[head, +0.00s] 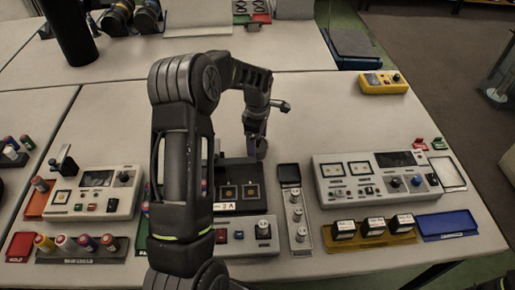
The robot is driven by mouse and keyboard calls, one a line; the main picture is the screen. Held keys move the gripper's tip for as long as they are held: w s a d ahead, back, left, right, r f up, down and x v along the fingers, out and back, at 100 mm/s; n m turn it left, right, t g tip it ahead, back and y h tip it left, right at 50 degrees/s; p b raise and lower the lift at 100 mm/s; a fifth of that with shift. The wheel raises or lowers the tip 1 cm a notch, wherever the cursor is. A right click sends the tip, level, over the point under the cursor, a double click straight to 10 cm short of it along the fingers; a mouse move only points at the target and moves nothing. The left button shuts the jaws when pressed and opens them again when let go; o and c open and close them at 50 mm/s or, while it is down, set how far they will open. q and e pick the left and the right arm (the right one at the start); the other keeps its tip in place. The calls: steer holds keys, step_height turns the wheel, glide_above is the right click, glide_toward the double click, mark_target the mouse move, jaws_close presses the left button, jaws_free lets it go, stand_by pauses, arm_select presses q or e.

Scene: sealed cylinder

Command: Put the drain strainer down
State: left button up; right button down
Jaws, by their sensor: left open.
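My left arm rises from the bottom middle and bends over the bench. My left gripper (256,137) points down at its far end, above the back of a dark fixture (240,172) with two square windows. The gripper is open; its fingertips are small and partly hidden. I cannot clearly make out the drain strainer. A small greyish piece shows right by the fingertips, too small to name. A narrow grey tray (300,240) with small round parts lies right of the fixture. My right gripper is not in view.
A large grey instrument (375,178) stands at right, a smaller one (95,193) at left. A yellow tray (370,239) holds 3 dark blocks, beside a blue tray (448,225). A yellow meter (383,83) sits at the back right. The bench behind the gripper is mostly clear.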

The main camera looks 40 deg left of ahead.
arm_select(q)
steer(key=shift+c, duration=0.4)
steer(key=c, duration=1.6)
steer(key=shift+r, duration=0.1)
steer(key=shift+c, duration=0.2)
step_height(320, 180, up, 10)
steer(key=shift+f+b, duration=0.1)
steer(key=shift+b, duration=0.9)
